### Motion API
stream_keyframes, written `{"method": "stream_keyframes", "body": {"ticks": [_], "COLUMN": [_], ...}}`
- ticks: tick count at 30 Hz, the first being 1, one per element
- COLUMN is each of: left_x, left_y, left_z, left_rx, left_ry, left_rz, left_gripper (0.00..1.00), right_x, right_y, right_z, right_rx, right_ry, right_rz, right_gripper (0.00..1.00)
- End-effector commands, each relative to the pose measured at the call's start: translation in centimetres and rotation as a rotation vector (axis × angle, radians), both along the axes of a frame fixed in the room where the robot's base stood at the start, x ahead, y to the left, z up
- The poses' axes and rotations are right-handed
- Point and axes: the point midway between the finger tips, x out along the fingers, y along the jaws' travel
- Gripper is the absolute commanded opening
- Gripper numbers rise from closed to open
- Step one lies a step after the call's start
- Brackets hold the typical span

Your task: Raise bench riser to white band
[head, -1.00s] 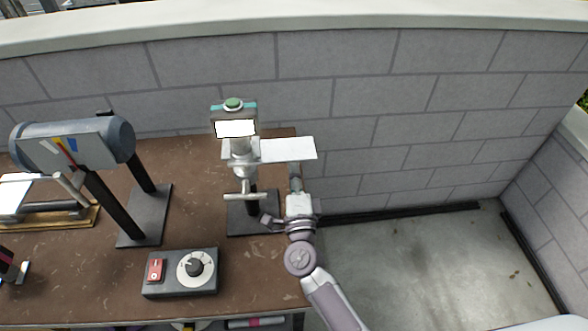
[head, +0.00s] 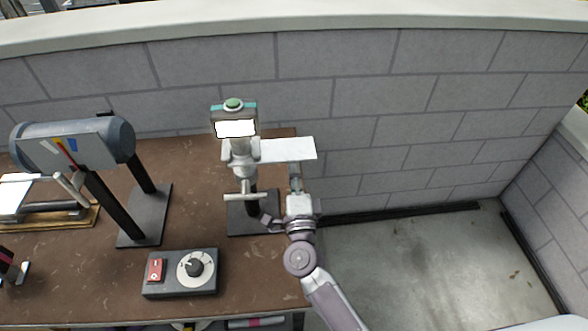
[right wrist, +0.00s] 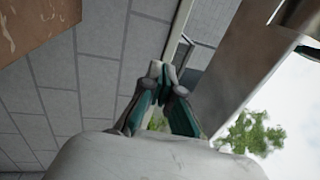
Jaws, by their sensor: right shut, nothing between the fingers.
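The likely bench riser is the upright device (head: 238,152) with a green top button, a bright white front panel and a crossbar handle, standing on a dark base plate (head: 242,222). A pale flat plate (head: 287,149) sticks out from its right side. I cannot tell which part is the white band. My right gripper (head: 295,172) reaches up from below, close to the plate's front edge, its tips mostly hidden; contact cannot be told. In the right wrist view, its fingertips (right wrist: 160,70) are together with nothing between them, near a large grey flat surface (right wrist: 238,60). My left gripper is out of view.
A control box (head: 181,273) with a red switch and dial sits at the bench front. A grey cylinder on dark posts (head: 72,143) stands left. The brown bench (head: 110,285) ends just left of my right arm. A block wall (head: 440,110) closes the back; open floor lies right.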

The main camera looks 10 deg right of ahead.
Motion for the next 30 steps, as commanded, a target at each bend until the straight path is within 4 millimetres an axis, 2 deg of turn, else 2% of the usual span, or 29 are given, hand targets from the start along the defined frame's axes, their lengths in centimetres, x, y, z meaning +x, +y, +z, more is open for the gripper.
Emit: {"method": "stream_keyframes", "body": {"ticks": [30], "left_x": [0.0], "left_y": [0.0], "left_z": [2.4], "left_rx": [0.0], "left_ry": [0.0], "left_rz": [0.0], "left_gripper": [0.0], "right_x": [0.0], "right_y": [0.0], "right_z": [2.6], "right_rx": [0.0], "right_ry": [0.0], "right_rz": [0.0], "right_gripper": [0.0]}}
